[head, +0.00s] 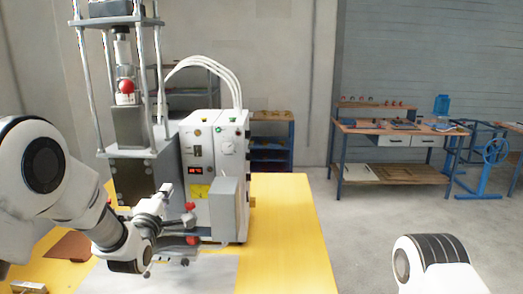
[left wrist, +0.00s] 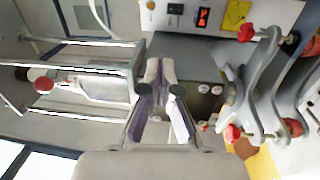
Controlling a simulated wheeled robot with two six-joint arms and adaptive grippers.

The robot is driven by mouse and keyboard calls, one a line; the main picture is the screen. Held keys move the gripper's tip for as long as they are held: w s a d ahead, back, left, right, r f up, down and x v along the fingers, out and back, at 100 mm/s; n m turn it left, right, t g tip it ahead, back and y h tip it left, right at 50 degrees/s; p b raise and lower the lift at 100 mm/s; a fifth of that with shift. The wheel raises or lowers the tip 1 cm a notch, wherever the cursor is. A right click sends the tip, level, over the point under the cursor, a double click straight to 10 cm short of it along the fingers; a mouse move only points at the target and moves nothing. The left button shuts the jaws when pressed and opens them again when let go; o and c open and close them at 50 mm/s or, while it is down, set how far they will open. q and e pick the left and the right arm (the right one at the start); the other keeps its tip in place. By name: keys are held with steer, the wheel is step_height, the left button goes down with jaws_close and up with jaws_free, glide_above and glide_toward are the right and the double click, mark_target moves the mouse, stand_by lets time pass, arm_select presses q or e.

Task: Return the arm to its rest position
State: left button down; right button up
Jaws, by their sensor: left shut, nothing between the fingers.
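My left arm (head: 75,190) comes in from the left and reaches in front of the press. My left gripper (head: 166,190) is shut and empty, in front of the white control box of the welding machine. In the left wrist view the gripper fingers (left wrist: 160,72) are together with nothing between them. Only a white and black part of my right arm (head: 435,265) shows at the lower right; its gripper is out of view.
The welding press (head: 130,165) with steel columns and the white control box (head: 212,170) stand on a yellow table (head: 285,230). A clamp with red knobs (left wrist: 265,85) is close to the gripper. A workbench (head: 395,140) stands at the back right. The table's right side is clear.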

arm_select(q)
steer(key=s+f+m+g, duration=0.1)
steer(key=s+f+g, duration=0.35)
steer(key=f, duration=0.75)
steer(key=s+f+m+g, duration=0.1)
steer(key=s+f+g, duration=0.1)
steer(key=s+f, duration=0.75)
steer(key=s+f+g, duration=0.3)
steer(key=s+f, duration=0.1)
steer(key=f, duration=1.1)
steer(key=s+f+m+g, duration=0.2)
steer(key=s+m, duration=0.3)
steer(key=s, duration=0.4)
steer(key=s+f+m+g, duration=0.2)
steer(key=s+m+g, duration=0.2)
steer(key=s, duration=0.5)
steer(key=s+f+m+g, duration=0.3)
steer(key=s+m, duration=0.3)
steer(key=s, duration=0.3)
steer(key=shift+s+a+g+y, duration=0.3)
steer(key=shift+s+a+g, duration=0.05)
steer(key=shift+s+a, duration=0.05)
